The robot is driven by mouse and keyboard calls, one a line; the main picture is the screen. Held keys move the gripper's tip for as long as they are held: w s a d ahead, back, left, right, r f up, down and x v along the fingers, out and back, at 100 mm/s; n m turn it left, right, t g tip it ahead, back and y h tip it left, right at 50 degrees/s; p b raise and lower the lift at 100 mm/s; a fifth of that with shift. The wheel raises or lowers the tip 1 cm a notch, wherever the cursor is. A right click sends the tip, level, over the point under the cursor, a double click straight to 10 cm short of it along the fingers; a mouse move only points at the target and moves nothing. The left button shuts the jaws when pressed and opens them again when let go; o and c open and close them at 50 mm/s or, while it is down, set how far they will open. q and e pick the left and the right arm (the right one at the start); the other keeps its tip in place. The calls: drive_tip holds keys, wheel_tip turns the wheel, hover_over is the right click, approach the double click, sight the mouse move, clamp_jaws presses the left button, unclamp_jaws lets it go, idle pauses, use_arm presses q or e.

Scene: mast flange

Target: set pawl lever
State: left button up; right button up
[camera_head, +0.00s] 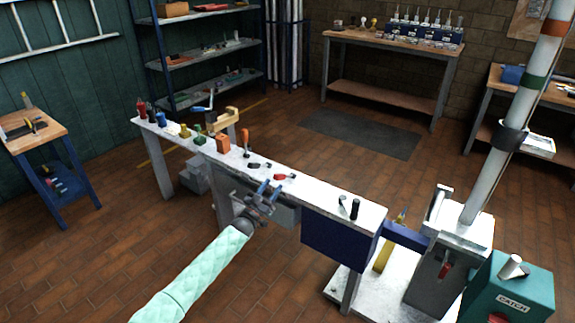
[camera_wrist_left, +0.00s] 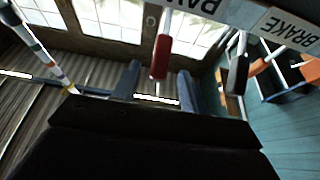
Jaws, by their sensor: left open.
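In the left wrist view a red-handled lever (camera_wrist_left: 160,55) hangs from a white plate whose upside-down label, cut off by the frame edge, appears to read PAW. A black-handled lever (camera_wrist_left: 237,72) is at its right, beside the BRAKE label (camera_wrist_left: 290,30). My left gripper (camera_wrist_left: 158,85) is open, its two fingers apart on either side of the red handle in the picture; I cannot tell whether they touch it. In the head view my left gripper (camera_head: 262,195) is at the front edge of the long bench (camera_head: 325,197), with a bit of red showing by it. My right gripper is not in view.
A striped mast (camera_head: 515,110) rises at the right, beside a teal box labelled CATCH (camera_head: 525,285). The brick floor (camera_head: 110,250) left of my arm is clear.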

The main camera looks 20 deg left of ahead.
sight(281, 174)
use_arm(q)
drive_tip(key=p+x, duration=0.1)
drive_tip(key=x, duration=0.6)
drive_tip(key=shift+w, duration=0.1)
drive_tip(key=shift+w+r, duration=0.1)
drive_tip(key=shift+w, duration=0.2)
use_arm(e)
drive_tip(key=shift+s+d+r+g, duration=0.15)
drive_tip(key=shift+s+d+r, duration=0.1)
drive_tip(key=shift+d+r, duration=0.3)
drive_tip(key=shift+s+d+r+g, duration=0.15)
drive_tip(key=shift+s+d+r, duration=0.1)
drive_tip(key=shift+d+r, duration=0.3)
use_arm(q)
drive_tip(key=shift+d, duration=0.1)
clamp_jaws()
